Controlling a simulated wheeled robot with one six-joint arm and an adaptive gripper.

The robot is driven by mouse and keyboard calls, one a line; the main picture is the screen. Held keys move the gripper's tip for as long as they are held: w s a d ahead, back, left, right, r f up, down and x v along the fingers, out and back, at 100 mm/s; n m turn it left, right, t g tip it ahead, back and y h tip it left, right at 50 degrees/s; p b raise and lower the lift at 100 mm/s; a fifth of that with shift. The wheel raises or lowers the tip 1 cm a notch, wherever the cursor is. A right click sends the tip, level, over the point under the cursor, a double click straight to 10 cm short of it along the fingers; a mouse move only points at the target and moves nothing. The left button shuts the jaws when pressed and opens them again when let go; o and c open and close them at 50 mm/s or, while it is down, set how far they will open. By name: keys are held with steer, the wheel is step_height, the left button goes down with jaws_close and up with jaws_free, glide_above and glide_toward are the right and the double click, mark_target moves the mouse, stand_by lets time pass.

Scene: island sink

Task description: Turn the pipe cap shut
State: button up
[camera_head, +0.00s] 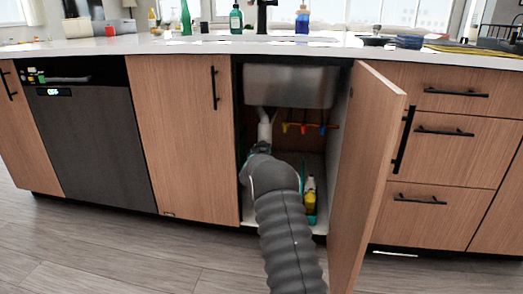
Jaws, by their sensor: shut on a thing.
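My grey ribbed arm reaches into the open cabinet under the sink. My gripper (261,149) is at the lower end of the white drain pipe (265,128), mostly hidden by my own arm. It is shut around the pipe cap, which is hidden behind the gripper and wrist. The pipe comes down from under the steel sink basin (290,85). How far the cap is turned cannot be seen.
The cabinet door (368,170) stands open on the right, close to my arm. Yellow bottles (310,190) stand on the cabinet floor right of my arm. Coloured handled items (303,128) hang at the back. A closed door (182,135) borders the opening on the left.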

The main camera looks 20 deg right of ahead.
steer(key=shift+m, duration=0.7)
steer(key=shift+r, duration=0.1)
steer(key=o, duration=1)
steer(key=shift+o, duration=0.2)
steer(key=shift+a, duration=0.1)
steer(key=v, duration=1.1)
steer(key=shift+s+a, duration=0.25)
steer(key=shift+s, duration=0.05)
